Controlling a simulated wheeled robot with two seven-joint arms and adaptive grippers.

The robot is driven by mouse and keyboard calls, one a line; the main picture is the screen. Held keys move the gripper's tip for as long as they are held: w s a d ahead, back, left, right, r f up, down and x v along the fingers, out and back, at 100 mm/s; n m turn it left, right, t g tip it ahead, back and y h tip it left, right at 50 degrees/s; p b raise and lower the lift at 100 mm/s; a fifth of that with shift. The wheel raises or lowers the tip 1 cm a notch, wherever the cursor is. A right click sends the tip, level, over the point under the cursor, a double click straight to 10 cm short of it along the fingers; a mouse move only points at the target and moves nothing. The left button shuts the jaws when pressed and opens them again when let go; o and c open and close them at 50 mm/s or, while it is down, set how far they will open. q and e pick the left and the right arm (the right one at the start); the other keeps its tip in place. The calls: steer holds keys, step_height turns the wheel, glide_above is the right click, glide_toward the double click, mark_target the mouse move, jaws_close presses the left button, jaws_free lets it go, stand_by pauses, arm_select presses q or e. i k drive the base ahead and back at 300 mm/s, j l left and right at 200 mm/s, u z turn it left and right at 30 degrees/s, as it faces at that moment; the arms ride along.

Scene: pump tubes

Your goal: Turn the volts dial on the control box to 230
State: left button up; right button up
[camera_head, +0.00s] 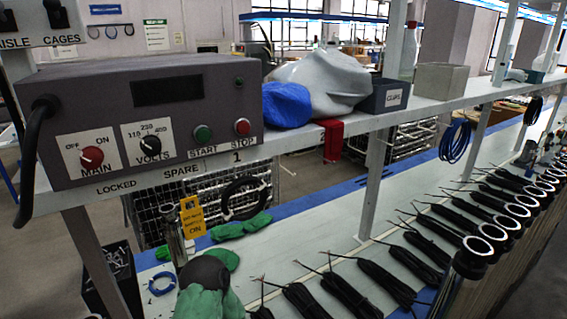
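The grey control box (140,115) stands on the left end of the shelf. Its volts dial (150,146) is a black knob on a white plate marked 110, 230 and 400, with 230 at the top. The pointer on the knob is too small to read surely. To its left is the red main knob (91,158), marked OFF and ON. A green start button (202,134) and a red stop button (242,127) sit to the right. The box's dark display (166,91) looks blank. Neither of my grippers is in view, and nothing touches the dial.
A black cable (38,130) loops from the box's left side. A blue bag (286,105) and grey cloth lie right of the box. Below the shelf are green gloves (208,302), a yellow tag (192,216) and several black cable bundles. Space before the dials looks clear.

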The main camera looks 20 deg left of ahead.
mark_target(151, 144)
steer(key=u, duration=0.4)
steer(key=l+u, duration=0.15)
steer(key=u, duration=0.6)
steer(key=j+u, duration=0.15)
steer(key=u, duration=0.25)
